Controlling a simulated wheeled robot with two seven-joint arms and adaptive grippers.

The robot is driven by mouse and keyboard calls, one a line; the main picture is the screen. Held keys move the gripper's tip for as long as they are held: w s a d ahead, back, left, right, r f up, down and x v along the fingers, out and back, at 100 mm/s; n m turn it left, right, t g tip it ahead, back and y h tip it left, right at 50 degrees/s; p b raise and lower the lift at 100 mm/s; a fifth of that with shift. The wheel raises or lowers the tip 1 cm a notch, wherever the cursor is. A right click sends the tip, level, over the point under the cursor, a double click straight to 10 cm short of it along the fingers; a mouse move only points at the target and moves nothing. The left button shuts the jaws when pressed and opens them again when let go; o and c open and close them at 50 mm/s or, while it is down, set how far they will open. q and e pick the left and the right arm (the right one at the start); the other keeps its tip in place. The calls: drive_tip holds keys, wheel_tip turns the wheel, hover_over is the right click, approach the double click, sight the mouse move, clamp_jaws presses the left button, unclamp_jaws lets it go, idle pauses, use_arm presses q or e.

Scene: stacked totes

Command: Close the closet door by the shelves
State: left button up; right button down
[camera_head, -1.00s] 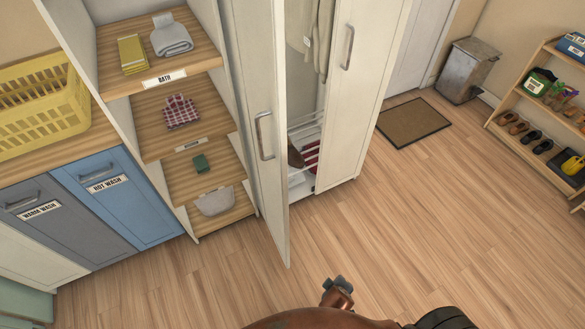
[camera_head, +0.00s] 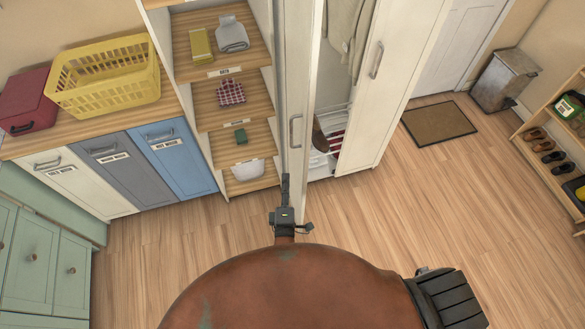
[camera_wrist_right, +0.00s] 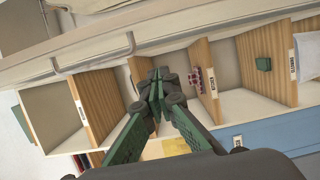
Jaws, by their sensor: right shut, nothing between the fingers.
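The closet door by the shelves (camera_head: 303,85) is white and stands open, swung out from the closet, its outer face toward the shelves. Its bar handle (camera_head: 295,131) is on that face. My right gripper (camera_head: 285,182) is shut and empty, just left of the door's lower part, on the handle side. I cannot tell if it touches the door. In the right wrist view the closed fingertips (camera_wrist_right: 157,82) show before the shelves, with a pale panel and bar handle (camera_wrist_right: 95,62) above them. My left gripper is out of view.
The other closet door (camera_head: 369,95) looks shut. Clothes (camera_head: 347,35) and shoes show in the gap. Open shelves (camera_head: 233,117) stand left of the door, beside hamper cabinets (camera_head: 178,165) under a yellow basket (camera_head: 107,75). The floor to the right (camera_head: 420,200) is clear.

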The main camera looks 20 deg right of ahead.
drive_tip(key=w+d+p, duration=0.2)
drive_tip(key=w+d, duration=0.4)
drive_tip(key=w, duration=0.2)
drive_tip(key=shift+w+d, duration=0.2)
drive_tip(key=shift+w, duration=0.05)
drive_tip(key=shift+d+f, duration=0.1)
